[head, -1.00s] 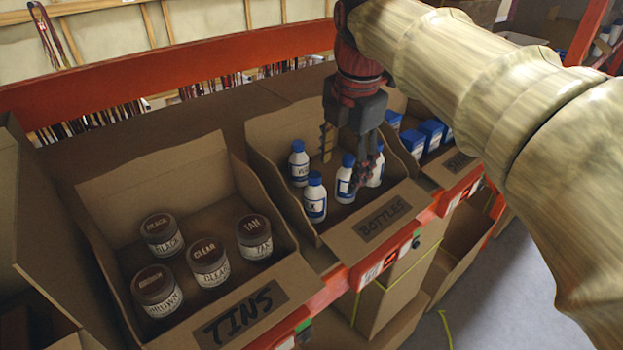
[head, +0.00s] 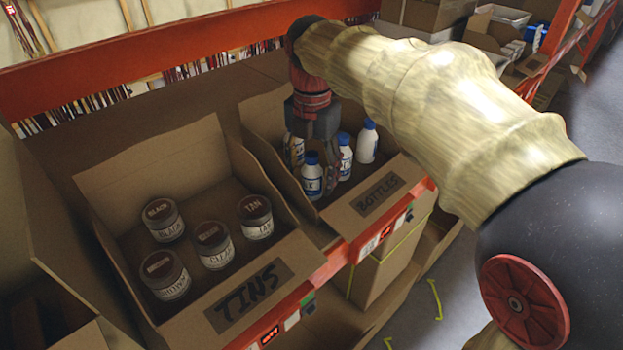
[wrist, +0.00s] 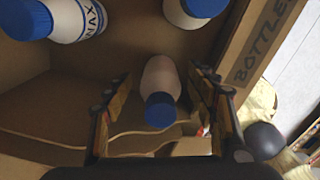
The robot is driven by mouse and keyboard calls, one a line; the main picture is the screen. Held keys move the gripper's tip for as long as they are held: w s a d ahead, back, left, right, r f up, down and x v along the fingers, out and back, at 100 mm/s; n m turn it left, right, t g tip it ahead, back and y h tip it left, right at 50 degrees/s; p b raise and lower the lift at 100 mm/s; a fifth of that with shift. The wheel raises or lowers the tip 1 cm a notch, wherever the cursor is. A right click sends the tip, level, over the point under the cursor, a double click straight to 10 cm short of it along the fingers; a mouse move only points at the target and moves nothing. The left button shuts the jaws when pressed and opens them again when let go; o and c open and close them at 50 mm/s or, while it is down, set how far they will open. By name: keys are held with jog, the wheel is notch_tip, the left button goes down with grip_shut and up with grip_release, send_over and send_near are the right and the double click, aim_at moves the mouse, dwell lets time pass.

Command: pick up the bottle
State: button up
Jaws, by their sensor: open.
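Small white bottles with blue caps stand in the cardboard box labelled BOTTLES. In the head view, my gripper (head: 315,176) is open and reaches down into that box, its fingers around the front-left bottle (head: 311,186). In the wrist view, one bottle (wrist: 159,76) is between the two open fingers (wrist: 160,88), with a gap on both sides.
The bottles box (head: 345,222) has raised cardboard sides close around my gripper. The TINS box (head: 210,318) with several dark-lidded tins (head: 215,247) is to the left. An orange rack beam (head: 180,50) runs behind, and a front rail runs below the boxes.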

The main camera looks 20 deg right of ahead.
jog(key=shift+f, duration=0.3)
jog(key=shift+c, duration=0.8)
jog(key=c, duration=1.1)
jog(key=shift+c, duration=0.3)
